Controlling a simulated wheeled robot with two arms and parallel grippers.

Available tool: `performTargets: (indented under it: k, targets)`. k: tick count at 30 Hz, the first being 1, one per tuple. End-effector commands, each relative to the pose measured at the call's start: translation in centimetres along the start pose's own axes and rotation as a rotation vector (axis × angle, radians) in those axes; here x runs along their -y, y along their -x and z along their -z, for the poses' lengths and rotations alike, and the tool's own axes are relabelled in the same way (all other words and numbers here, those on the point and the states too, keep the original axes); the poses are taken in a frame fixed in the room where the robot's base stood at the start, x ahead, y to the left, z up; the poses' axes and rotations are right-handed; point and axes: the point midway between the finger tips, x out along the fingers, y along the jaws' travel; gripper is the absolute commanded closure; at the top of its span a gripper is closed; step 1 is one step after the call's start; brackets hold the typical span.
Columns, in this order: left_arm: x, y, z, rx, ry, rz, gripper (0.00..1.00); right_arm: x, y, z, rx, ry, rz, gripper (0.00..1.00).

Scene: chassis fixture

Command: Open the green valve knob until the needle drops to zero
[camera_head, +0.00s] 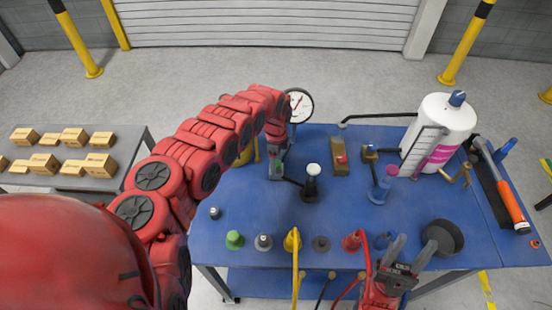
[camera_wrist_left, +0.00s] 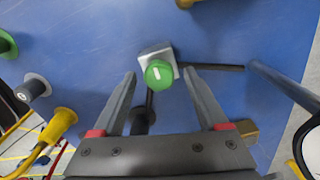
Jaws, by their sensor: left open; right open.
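The green valve knob (camera_wrist_left: 159,73) with a white mark sits on a grey metal block in the left wrist view. A small bit of the green knob (camera_head: 278,166) shows in the head view, mostly hidden by my left arm. My left gripper (camera_wrist_left: 158,80) is open, with one finger on each side of the knob and visible gaps between. In the head view, my left gripper (camera_head: 277,160) is over the valve. The round white gauge (camera_head: 301,106) stands behind it with a red needle; its reading is too small to tell. My right gripper (camera_head: 411,252) is open and empty near the table's front edge.
A white bottle (camera_head: 437,135), black bowl (camera_head: 443,237) and orange-handled tool (camera_head: 510,205) are at right.

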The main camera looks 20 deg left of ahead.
Motion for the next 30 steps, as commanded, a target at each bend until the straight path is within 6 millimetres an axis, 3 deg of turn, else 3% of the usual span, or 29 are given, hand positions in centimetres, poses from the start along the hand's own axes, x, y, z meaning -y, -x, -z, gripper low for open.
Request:
performTargets:
  k: [8, 9, 21, 30]
  targets:
    - [0.01, -0.13, -0.05, 0.001, 0.001, 0.000, 0.24, 0.00, -0.02, 0.00, 0.000, 0.000, 0.000, 0.50]
    - [0.01, -0.13, -0.04, 0.000, 0.001, 0.000, 0.27, 0.00, -0.03, 0.01, 0.000, 0.000, 0.000, 0.50]
    - [0.03, -0.10, -0.04, 0.000, 0.001, 0.001, 0.99, 0.00, -0.03, 0.01, 0.000, 0.000, 0.000, 0.50]
    - [0.05, -0.12, -0.05, 0.000, 0.023, 0.001, 1.00, 0.00, 0.09, -0.02, 0.000, 0.000, 0.000, 0.50]
